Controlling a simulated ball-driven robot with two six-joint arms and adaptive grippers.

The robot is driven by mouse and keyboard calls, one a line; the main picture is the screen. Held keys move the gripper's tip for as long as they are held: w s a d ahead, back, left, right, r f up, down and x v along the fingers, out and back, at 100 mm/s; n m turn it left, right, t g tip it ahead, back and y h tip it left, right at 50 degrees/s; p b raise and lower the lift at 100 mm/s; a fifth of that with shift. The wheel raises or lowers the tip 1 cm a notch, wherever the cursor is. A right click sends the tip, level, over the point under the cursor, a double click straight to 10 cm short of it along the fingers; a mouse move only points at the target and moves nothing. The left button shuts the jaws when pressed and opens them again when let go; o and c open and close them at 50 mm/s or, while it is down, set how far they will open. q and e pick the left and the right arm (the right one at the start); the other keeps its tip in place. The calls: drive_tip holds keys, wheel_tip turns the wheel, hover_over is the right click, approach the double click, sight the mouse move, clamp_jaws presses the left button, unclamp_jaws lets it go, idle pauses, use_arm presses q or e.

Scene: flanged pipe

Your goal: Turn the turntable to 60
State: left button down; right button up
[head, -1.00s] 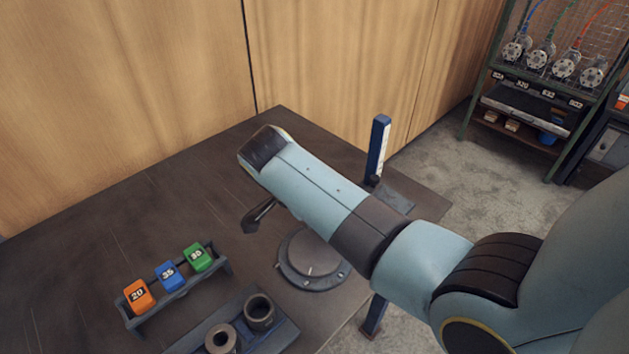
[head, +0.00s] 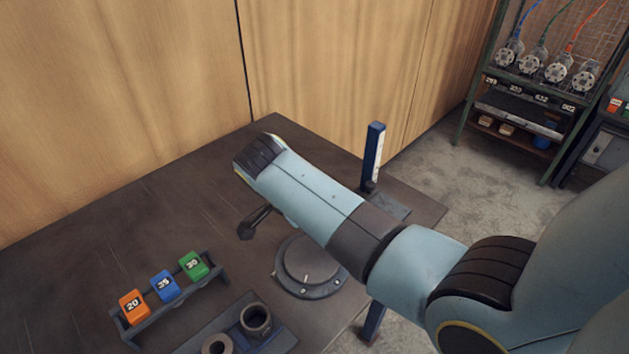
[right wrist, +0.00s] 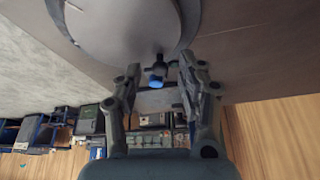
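The turntable (head: 310,262), a round grey disc with a darker rim and small marks, sits on the dark bench in the head view, partly covered by my right arm. I cannot read its angle. In the right wrist view the disc (right wrist: 120,22) fills the upper left. My right gripper (right wrist: 157,75) has its fingers spread apart. A small dark fitting with a blue end (right wrist: 155,80) shows between the fingers near the disc's rim; I cannot tell whether they touch it. In the head view a dark gripper finger (head: 255,222) shows below my arm. My left gripper is not in view.
A rack with orange, blue and green numbered blocks (head: 164,286) stands at the bench's lower left, beside a tray with two pipe rings (head: 256,319). A blue upright post (head: 374,152) stands behind my arm. A green shelf (head: 525,95) is at the back right.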

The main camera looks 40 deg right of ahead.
sight(302, 246)
drive_tip(key=v, duration=0.7)
drive_tip(key=shift+r, duration=0.25)
